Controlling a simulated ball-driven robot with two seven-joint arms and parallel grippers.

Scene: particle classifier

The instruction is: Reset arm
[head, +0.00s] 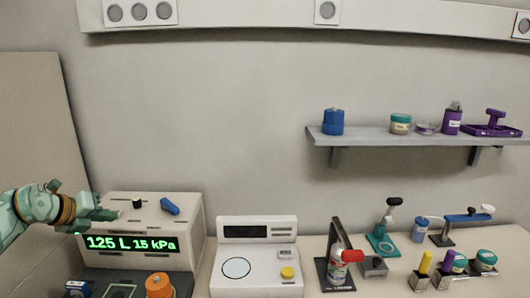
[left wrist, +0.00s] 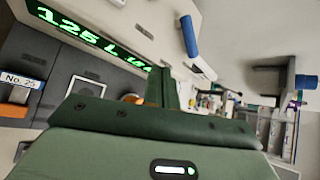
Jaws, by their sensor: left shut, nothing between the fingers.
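My left gripper (head: 108,214) comes in from the left in the head view. Its green fingers are shut and empty, at the left end of the box-shaped machine (head: 190,222) near its top edge. I cannot tell whether they touch it. The machine's green display (head: 132,244) reads 125 L 15 kPa. A black knob (head: 137,204) and a blue lever (head: 170,207) sit on its top, to the right of the fingertips. In the left wrist view the shut fingers (left wrist: 162,86) point toward the machine's display (left wrist: 85,35) and blue lever (left wrist: 190,36). My right gripper is out of view.
A white device with a yellow knob (head: 287,272) stands right of the machine. An orange-capped item (head: 159,285) is in front. Bottles, jars and stands, including a red-capped bottle (head: 338,268), crowd the right side. A wall shelf (head: 420,137) holds blue and purple items.

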